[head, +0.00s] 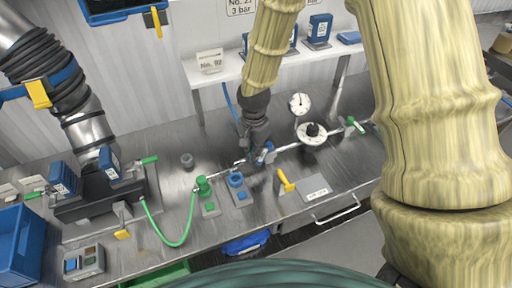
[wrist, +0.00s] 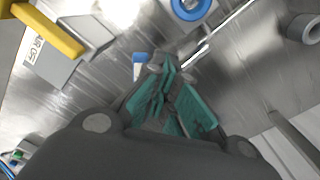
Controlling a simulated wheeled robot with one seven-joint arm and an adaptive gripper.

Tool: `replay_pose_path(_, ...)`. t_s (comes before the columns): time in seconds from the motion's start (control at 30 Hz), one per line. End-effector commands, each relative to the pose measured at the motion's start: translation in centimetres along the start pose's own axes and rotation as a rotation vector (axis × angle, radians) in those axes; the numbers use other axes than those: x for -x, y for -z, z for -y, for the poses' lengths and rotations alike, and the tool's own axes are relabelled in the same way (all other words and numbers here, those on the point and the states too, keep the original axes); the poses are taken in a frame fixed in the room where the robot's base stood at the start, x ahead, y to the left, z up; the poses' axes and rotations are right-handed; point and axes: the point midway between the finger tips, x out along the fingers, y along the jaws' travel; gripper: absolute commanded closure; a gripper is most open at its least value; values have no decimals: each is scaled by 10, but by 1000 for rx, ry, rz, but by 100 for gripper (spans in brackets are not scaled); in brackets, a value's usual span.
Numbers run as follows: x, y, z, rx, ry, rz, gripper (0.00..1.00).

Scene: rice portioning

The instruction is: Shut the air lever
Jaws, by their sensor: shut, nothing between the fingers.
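A yellow lever (head: 287,180) stands on a grey plate (head: 307,193) with a white label, to the lower right of my gripper. In the wrist view the yellow lever (wrist: 48,28) is at the upper left, and its label (wrist: 36,46) appears to read "AIR OFF". My gripper (head: 262,154) points down at the metal pipe on the bench, shut and empty. In the wrist view my gripper (wrist: 168,78) shows its teal finger pads close together. It is apart from the yellow lever. A small blue part (wrist: 139,62) is beside the fingertips; contact cannot be told.
The metal pipe (head: 288,147) runs right to a round gauge (head: 299,103) and a green handle (head: 355,124). A drawer handle (head: 337,210) sits on the bench front.

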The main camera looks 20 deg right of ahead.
Motion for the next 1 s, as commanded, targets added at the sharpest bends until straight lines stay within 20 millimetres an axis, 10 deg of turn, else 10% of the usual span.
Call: replay_pose_path(1.0,-2,0,-25,-1,-5,3,100)
